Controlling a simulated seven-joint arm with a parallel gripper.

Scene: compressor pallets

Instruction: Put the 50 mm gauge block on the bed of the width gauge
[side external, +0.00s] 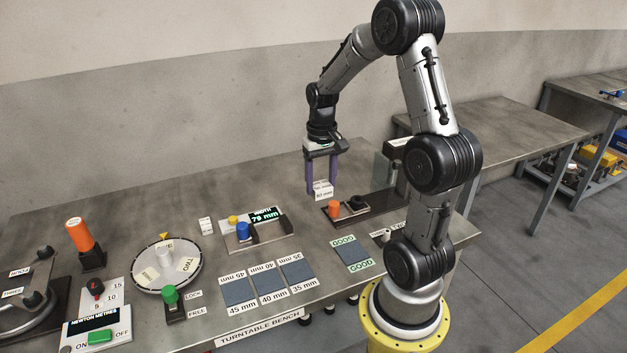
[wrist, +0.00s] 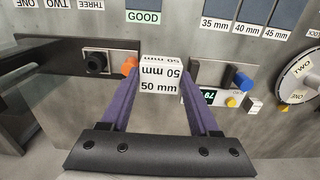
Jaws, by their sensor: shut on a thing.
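The 50 mm gauge block (side external: 323,190) is a white block with "50 mm" printed on its faces. My gripper (side external: 321,184) has its purple fingers shut on it and holds it above the bench. In the wrist view the block (wrist: 160,76) sits between the fingertips. The width gauge (side external: 270,239) stands on the bench to the left of my gripper in the side view. It has a light plate, a blue knob, a yellow button and a display reading 79 mm. Its light plate (wrist: 210,72) shows right of the block in the wrist view.
A dark fixture with an orange knob (side external: 333,208) lies below and right of my gripper. A small white block (side external: 205,225) stands left of the gauge, near the round turntable (side external: 186,276). Pads marked 45, 40 and 35 mm and a GOOD pad (side external: 352,253) lie in front.

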